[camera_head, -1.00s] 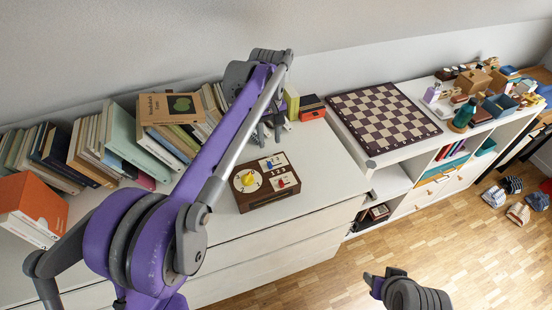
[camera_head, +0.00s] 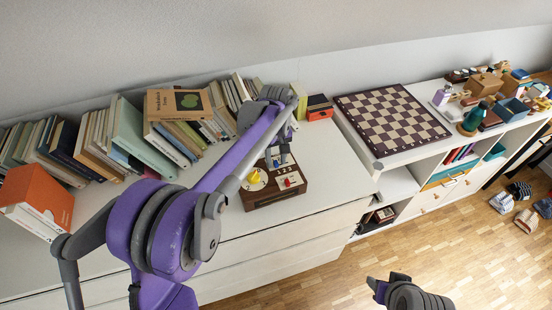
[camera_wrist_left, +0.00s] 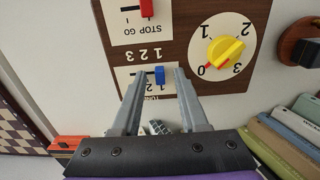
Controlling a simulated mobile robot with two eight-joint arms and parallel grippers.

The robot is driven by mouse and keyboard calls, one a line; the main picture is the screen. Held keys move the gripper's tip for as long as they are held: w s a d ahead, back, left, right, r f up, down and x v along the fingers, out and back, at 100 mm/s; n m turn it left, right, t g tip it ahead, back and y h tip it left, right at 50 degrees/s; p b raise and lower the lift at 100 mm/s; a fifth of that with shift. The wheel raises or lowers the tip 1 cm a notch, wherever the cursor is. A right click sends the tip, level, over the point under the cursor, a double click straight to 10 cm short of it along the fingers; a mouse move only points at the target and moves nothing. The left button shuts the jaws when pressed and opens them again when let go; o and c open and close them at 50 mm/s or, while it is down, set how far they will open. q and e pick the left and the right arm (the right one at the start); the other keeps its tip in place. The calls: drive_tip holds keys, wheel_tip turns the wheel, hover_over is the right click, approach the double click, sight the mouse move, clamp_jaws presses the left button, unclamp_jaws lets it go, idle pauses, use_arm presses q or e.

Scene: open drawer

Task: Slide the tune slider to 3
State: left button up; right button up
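The brown control box (camera_head: 277,203) lies on the white cabinet top. It has a yellow knob (camera_head: 254,177) and a red slider (camera_head: 288,183). In the left wrist view its blue tune slider (camera_wrist_left: 160,75) sits in a slot near one end of a 1-2-3 scale; its exact mark is unclear. My left gripper (camera_head: 279,158) reaches down over the box. In the left wrist view the fingers (camera_wrist_left: 160,74) are apart, one on each side of the blue slider; contact cannot be told. My right gripper (camera_head: 388,284) hangs over the floor, away from the box; its finger gap is unclear.
Rows of books (camera_head: 105,145) stand behind and left of the box, with an orange box (camera_head: 38,202) at far left. A small red-and-black box (camera_head: 319,108) and a chessboard (camera_head: 391,118) are to the right. The cabinet top right of the control box is clear.

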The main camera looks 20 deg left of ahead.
use_arm(q)
clamp_jaws()
idle(1.2)
